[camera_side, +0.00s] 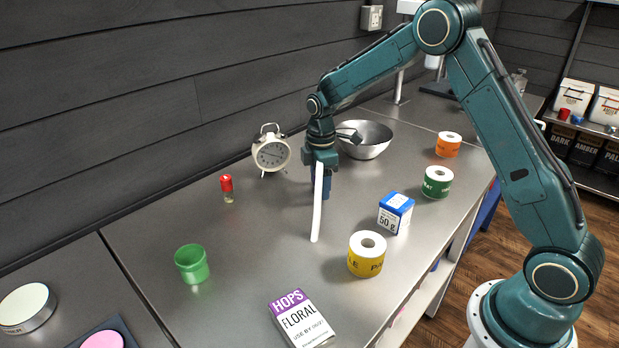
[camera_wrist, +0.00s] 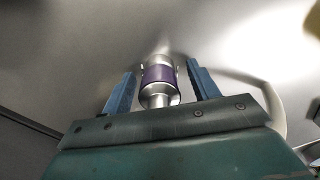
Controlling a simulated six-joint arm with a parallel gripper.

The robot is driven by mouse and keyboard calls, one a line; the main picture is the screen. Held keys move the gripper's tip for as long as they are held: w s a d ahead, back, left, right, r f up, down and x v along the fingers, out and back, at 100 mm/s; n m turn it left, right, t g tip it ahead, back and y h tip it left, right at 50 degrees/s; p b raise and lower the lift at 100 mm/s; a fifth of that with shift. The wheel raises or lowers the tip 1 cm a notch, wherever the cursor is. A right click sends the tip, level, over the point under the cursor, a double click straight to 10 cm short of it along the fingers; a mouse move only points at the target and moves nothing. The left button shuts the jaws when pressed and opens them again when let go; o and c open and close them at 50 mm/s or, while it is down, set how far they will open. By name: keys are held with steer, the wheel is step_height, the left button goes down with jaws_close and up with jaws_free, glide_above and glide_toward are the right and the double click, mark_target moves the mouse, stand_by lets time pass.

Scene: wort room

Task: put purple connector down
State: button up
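The purple connector (camera_wrist: 158,76) is a short cylinder with a purple band and silver ends. In the wrist view it sits between the two blue fingers of my gripper (camera_wrist: 163,82). A narrow gap shows on each side of it, so the fingers look open around it. Whether it touches the bench cannot be told. In the side view my gripper (camera_side: 324,188) points down, low over the middle of the steel bench (camera_side: 255,250). The connector is hidden there, behind the fingers and a white tube (camera_side: 317,205).
A white alarm clock (camera_side: 271,155) and steel bowl (camera_side: 366,147) stand behind. A blue-white box (camera_side: 396,211), yellow tape roll (camera_side: 362,264) and green roll (camera_side: 436,188) are to the right. A green cup (camera_side: 192,270) and hops box (camera_side: 302,322) are in front, with clear bench between.

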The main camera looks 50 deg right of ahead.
step_height(320, 180, up, 12)
steer(key=shift+r, duration=0.2)
stand_by(0.7)
stand_by(0.5)
steer(key=shift+s+a+r, duration=0.15)
steer(key=shift+s+r, duration=0.25)
steer(key=shift+r, duration=0.05)
steer(key=s+a+r+m+t, duration=0.1)
steer(key=s+a+r+m, duration=0.15)
steer(key=s+r, duration=0.4)
steer(key=s+a+r+m+t, duration=0.15)
steer(key=s+r+m, duration=0.25)
steer(key=s, duration=0.5)
steer(key=s+f+m+t, duration=0.1)
steer(key=s+m, duration=0.1)
steer(key=s, duration=0.6)
steer(key=s+a+f+m+t, duration=0.1)
steer(key=s+f+m+t, duration=0.1)
steer(key=s, duration=0.6)
steer(key=shift+a+m, duration=0.3)
steer(key=shift+m, duration=0.45)
